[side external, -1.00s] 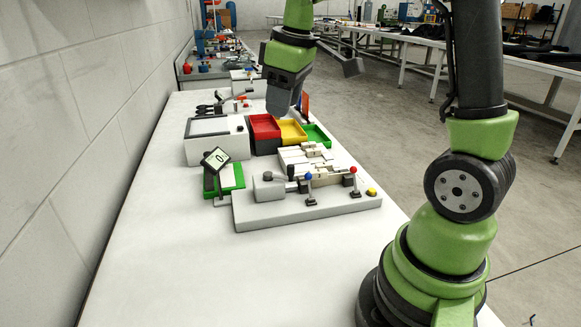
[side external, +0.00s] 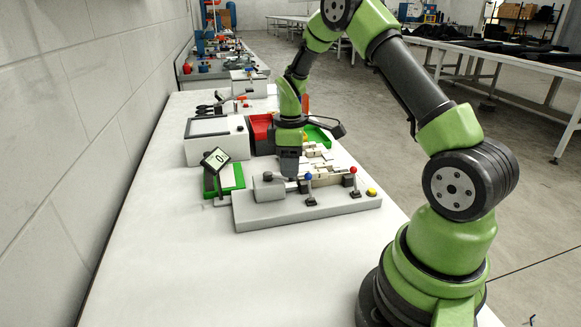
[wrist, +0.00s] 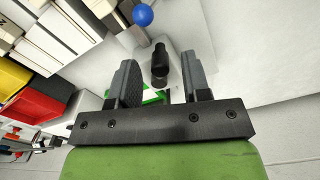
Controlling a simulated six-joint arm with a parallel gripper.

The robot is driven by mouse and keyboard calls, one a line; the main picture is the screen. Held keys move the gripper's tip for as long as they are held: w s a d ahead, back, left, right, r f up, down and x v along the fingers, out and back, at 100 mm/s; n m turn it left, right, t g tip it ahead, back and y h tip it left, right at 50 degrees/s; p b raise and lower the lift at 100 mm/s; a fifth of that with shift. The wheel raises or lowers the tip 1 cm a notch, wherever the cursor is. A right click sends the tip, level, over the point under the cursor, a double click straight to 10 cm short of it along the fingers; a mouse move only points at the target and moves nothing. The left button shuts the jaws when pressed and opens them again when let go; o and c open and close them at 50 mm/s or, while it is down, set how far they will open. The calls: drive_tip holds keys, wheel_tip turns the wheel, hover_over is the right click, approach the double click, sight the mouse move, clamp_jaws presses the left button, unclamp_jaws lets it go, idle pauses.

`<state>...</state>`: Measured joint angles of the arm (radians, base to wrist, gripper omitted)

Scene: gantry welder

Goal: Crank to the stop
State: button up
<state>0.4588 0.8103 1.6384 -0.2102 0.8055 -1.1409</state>
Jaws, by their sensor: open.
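A grey fixture plate (side external: 335,207) on the white bench carries a small black crank, a blue-knobbed lever (side external: 308,178) and a red-knobbed lever (side external: 353,170). My gripper (side external: 288,178) points down over the left part of this plate, just left of the blue knob. In the wrist view my gripper (wrist: 160,63) has its two fingers apart. The black crank handle (wrist: 160,52) shows between them, with clear space to either side. How deep the fingers reach around it I cannot tell. The blue knob (wrist: 143,15) lies just beyond the fingers.
A white box (side external: 205,150) and red (side external: 261,122) and green (side external: 318,136) bins stand behind. Pale blocks lie behind the levers. The bench front is clear.

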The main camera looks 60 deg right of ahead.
drive_tip(key=shift+f, duration=0.75)
clamp_jaws()
